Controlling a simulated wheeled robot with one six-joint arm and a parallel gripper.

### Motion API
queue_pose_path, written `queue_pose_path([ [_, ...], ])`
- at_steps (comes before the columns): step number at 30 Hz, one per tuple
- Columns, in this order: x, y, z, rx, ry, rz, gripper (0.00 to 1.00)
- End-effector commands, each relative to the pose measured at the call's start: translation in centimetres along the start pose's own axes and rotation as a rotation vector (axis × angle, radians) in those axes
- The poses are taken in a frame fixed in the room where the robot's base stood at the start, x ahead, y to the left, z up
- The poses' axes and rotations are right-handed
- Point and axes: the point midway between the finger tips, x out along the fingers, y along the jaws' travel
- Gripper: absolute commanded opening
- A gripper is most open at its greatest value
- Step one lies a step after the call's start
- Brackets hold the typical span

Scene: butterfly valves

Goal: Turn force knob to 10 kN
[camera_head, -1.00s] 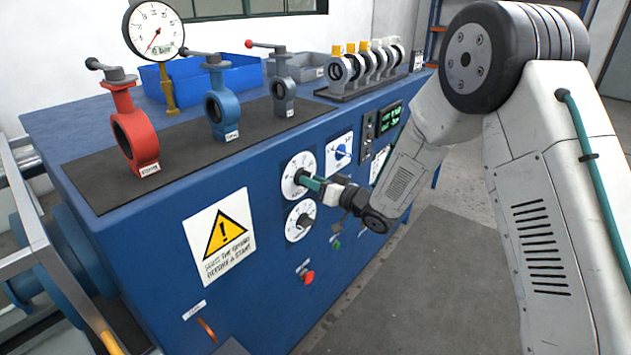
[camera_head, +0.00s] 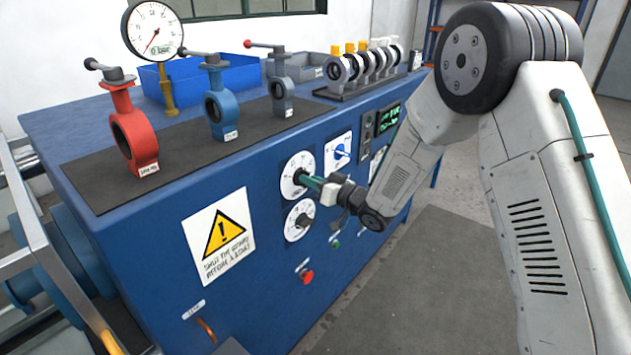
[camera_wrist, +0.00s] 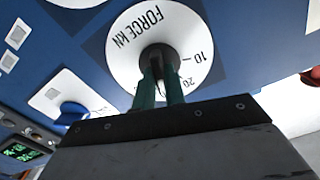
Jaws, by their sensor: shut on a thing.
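The force knob (camera_wrist: 160,55) is dark and sits at the middle of a round white dial (camera_wrist: 128,30) lettered "FORCE kN", with 10 and 20 marks in the wrist view. The 10 mark lies just right of the knob there; the knob's own pointer is hidden. My gripper (camera_wrist: 160,85) has two green fingers shut on the force knob. In the head view my gripper (camera_head: 310,181) reaches the upper white dial (camera_head: 292,168) on the blue panel from the right.
A second dial (camera_head: 299,220) lies just below. A blue selector knob (camera_head: 341,152), a green display (camera_head: 389,118) and a red button (camera_head: 306,276) are also on the panel. Red (camera_head: 134,140) and blue (camera_head: 220,115) valves stand on top.

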Motion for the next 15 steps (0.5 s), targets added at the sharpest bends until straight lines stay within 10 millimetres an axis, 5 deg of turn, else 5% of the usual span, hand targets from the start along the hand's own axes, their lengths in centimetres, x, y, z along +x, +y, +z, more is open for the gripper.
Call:
queue_pose_path([
  [15,0.27,-0.37,-0.04,-0.434,0.002,-0.005,0.0],
])
